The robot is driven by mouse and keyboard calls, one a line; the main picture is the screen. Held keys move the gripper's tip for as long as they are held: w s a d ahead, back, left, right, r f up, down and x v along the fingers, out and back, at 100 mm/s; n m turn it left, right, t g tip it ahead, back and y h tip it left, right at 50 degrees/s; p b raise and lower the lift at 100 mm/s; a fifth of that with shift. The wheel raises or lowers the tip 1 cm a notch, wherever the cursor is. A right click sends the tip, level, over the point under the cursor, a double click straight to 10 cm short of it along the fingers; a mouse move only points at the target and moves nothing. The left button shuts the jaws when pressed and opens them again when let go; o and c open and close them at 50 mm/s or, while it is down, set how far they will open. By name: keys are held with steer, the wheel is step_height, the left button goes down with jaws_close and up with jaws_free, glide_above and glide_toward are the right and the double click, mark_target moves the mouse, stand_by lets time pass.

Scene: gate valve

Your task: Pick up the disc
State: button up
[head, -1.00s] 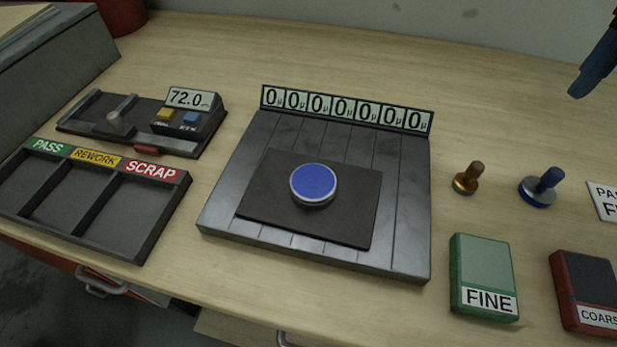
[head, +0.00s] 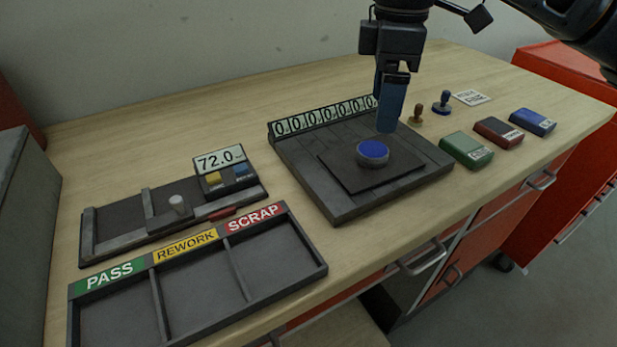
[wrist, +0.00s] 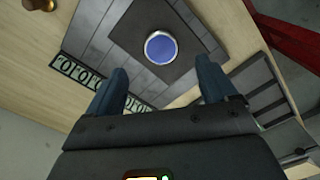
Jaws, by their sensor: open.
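The disc (head: 373,152) has a blue top and a pale metal rim. It lies flat on a dark square pad (head: 345,172) on the grey slatted plate (head: 318,190). My gripper (head: 389,118) points down above the plate, behind and a little right of the disc in the head view. In the wrist view its two blue fingers (wrist: 160,88) are spread apart with nothing between them. The disc (wrist: 161,47) shows beyond the fingertips there, apart from them. In the head view one finger mostly hides the other.
A row of digit displays (head: 322,118) stands along the plate's back edge. A three-part tray (head: 322,268) marked PASS, REWORK and SCRAP and a gauge showing 72.0 (head: 219,160) are at left. Two stamps and green (head: 466,149), red and blue blocks are at right.

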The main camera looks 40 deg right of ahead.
mark_target(372, 149)
steer(key=shift+a+f, duration=0.1)
steer(key=shift+a, duration=0.25)
steer(key=shift+a+f, duration=0.2)
steer(key=shift+f, duration=0.1)
step_height(372, 149, down, 2)
steer(key=shift+f, duration=0.2)
steer(key=f, duration=0.4)
steer(key=shift+w+d+f, duration=0.25)
steer(key=shift+d+f, duration=0.1)
steer(key=shift+f, duration=0.05)
steer(key=shift+c, duration=0.3)
steer(key=c, duration=1.4)
